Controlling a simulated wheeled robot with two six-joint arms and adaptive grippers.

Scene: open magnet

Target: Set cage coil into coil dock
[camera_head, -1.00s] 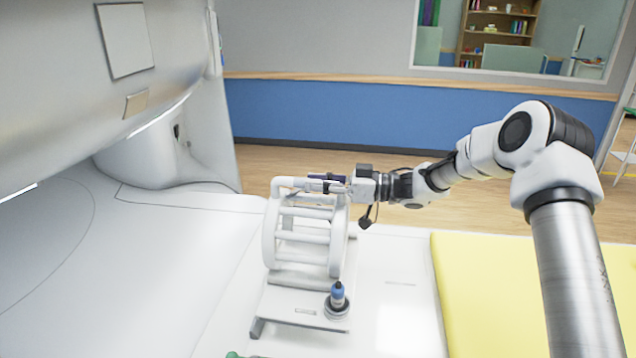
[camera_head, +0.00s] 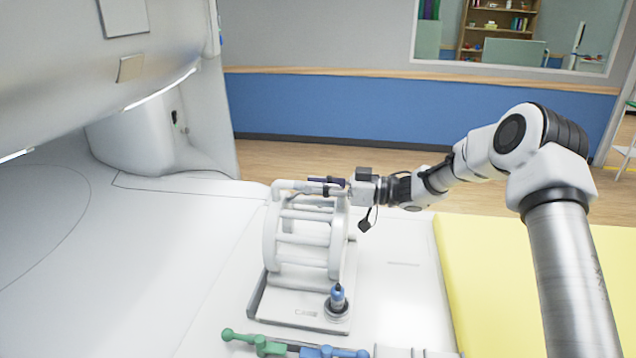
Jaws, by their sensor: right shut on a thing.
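The cage coil (camera_head: 302,240) is a white open cylinder of two rings joined by bars. It stands over the coil dock (camera_head: 291,309), a pale grey base plate with a darker edge on the white table. Whether its lower side rests fully in the dock I cannot tell. My right gripper (camera_head: 334,187) is shut on the top bar of the cage coil, reaching in from the right. The finger contact is small and partly hidden. My left gripper is not in view.
A blue-topped plug (camera_head: 337,297) stands at the dock's front right corner. Green (camera_head: 256,343) and blue (camera_head: 330,353) handled parts lie at the front edge. A yellow pad (camera_head: 500,280) is on the right. The white scanner wall (camera_head: 70,70) rises on the left.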

